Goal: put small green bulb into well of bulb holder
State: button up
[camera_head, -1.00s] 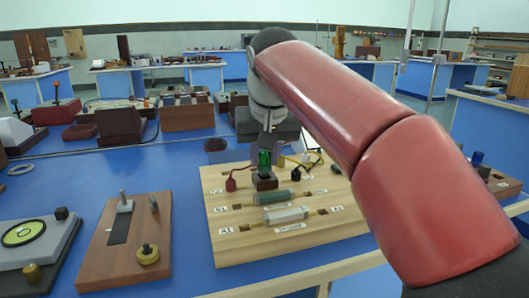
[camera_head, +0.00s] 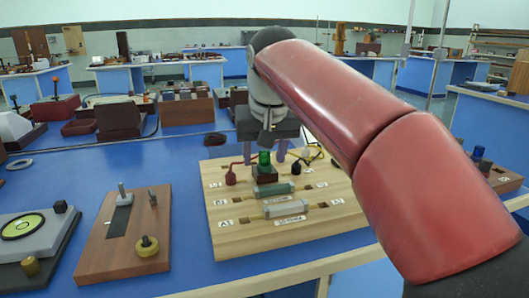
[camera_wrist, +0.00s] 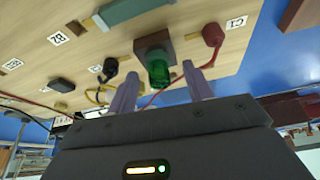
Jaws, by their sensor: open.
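The small green bulb (camera_head: 264,157) stands upright at the small brown bulb holder (camera_head: 265,172) on the pale wooden board (camera_head: 230,240). In the wrist view the green bulb (camera_wrist: 158,72) is in line with the dark square holder (camera_wrist: 153,44), and its lower end is hidden there. My gripper (camera_head: 264,153) is behind the bulb in the head view. In the wrist view my gripper (camera_wrist: 161,80) has its two pale fingers apart, one on each side of the bulb, with a visible gap to it. How deep the bulb sits in the well cannot be seen.
A red plug (camera_head: 231,177) and a black plug (camera_head: 296,168) stand near the holder, with wires. A green resistor (camera_head: 273,190) and a white one (camera_head: 286,208) lie in front. A brown board (camera_head: 120,245) with knobs is to the left.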

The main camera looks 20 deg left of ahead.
jog(key=p+v, duration=0.2)
jog(key=v, duration=0.5)
jog(key=shift+r, duration=0.4)
jog(key=shift+s, duration=0.1)
